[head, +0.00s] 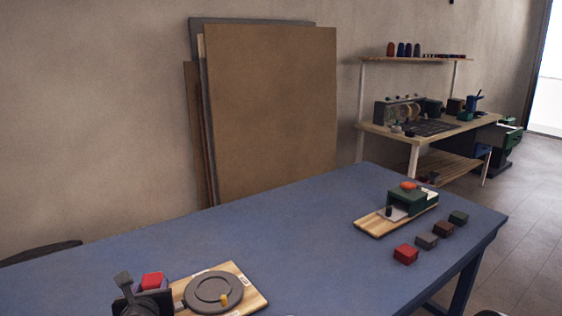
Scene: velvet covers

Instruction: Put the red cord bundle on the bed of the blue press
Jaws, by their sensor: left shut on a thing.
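My left gripper (138,288) is at the bottom left, over the near part of the blue table. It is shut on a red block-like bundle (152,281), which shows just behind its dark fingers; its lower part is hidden. Right of it is a wooden board (255,286) with a round grey plate device (213,290) and a small yellow knob. At the table's right, a green press-like device (407,198) with an orange top stands on another wooden board (372,226). My right gripper is not in view.
A row of small blocks lies at the right of the blue table (300,235): red (405,254), grey-green (427,242), brown (443,229) and dark green (459,217). The table's middle is clear. Panels (270,110) lean on the wall; a workbench (400,138) stands behind.

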